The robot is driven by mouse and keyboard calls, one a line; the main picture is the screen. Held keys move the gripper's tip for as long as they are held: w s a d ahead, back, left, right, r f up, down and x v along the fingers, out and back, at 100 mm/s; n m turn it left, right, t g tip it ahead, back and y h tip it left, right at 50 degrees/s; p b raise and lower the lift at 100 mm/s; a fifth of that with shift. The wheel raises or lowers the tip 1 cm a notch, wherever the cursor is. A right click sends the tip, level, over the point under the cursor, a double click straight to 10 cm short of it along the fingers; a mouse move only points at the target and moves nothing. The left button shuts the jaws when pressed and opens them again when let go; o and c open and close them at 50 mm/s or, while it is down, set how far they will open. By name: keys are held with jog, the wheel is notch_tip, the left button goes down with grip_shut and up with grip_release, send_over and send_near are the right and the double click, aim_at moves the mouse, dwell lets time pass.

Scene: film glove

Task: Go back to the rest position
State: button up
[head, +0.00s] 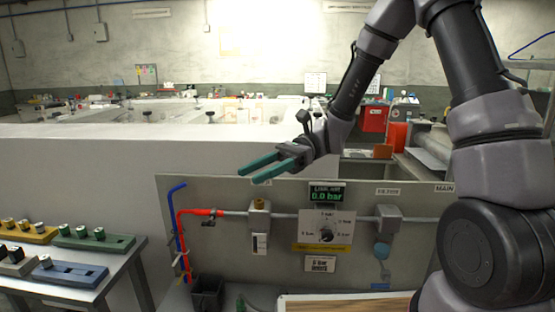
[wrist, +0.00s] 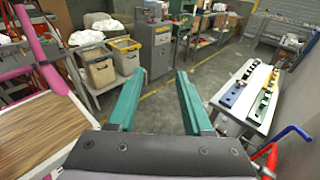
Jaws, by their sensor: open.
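My gripper (head: 258,168) has teal fingers and is open and empty. In the head view it hangs in the air in front of the white wall, above the left part of the grey panel (head: 240,293), with its fingers pointing left. My arm comes down to it from the upper right. In the wrist view the two fingers (wrist: 158,100) show apart with only bare floor and room between them.
The panel carries a red and blue hose (head: 178,232), a dial (head: 326,232) and a green display (head: 327,194). A table (head: 130,262) with several colored blocks stands at the left. A wooden board (head: 345,304) lies at the bottom. The air around my gripper looks clear.

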jog(key=d+r+n+t+h, duration=0.2)
jog(key=d+t, duration=0.4)
jog(key=d, duration=0.3)
jog(key=d+r+n+t+h, duration=0.2)
jog(key=d+r+t+h, duration=0.3)
jog(key=d, duration=0.5)
jog(key=d+r+n+t+h, duration=0.2)
jog(key=d+r+t, duration=0.4)
jog(key=d, duration=0.3)
jog(key=shift+w+d+r+t+h, duration=0.15)
jog(key=shift+d+r+t+h, duration=0.3)
jog(key=shift+h, duration=0.35)
